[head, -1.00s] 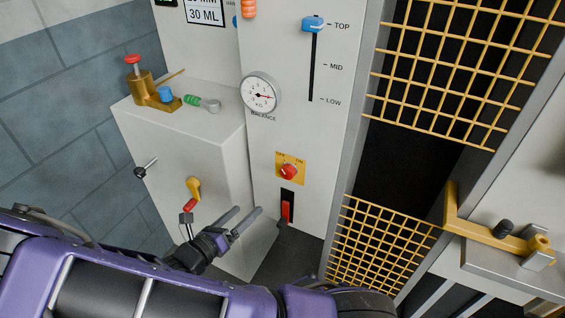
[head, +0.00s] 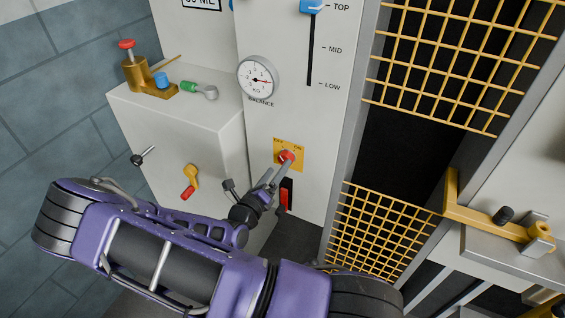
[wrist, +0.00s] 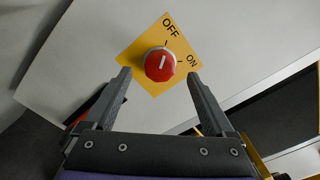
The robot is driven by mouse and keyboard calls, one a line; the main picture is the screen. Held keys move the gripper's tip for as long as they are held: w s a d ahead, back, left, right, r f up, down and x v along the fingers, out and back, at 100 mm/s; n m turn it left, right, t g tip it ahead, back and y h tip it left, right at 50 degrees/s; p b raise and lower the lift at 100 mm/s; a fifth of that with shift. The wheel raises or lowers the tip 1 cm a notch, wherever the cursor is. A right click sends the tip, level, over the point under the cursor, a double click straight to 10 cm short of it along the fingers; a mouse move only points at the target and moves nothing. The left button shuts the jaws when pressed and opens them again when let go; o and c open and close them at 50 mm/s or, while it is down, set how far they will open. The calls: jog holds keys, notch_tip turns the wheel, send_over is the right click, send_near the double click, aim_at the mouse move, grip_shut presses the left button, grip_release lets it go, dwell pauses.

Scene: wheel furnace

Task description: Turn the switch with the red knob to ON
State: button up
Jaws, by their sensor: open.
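The red knob (head: 286,157) sits on a yellow plate (head: 297,166) on the white panel. In the wrist view the round red knob (wrist: 158,66) has a white line pointing up toward the OFF tick. The ON label lies to the right. My gripper (head: 277,166) is at the plate, its fingers reaching toward the knob. In the wrist view my gripper (wrist: 159,74) is open, one fingertip on each side of the knob, with a visible gap on both sides. Nothing is held.
A red lever in a black slot (head: 284,199) is just below the plate, close to my fingers. A yellow lever with a red grip (head: 190,180) is on the cabinet to the left. A balance dial (head: 258,78) is above. Yellow mesh (head: 375,232) stands at right.

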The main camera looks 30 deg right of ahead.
aim_at(283, 161)
jog(key=shift+x, duration=2.2)
jog(key=shift+c, duration=0.3)
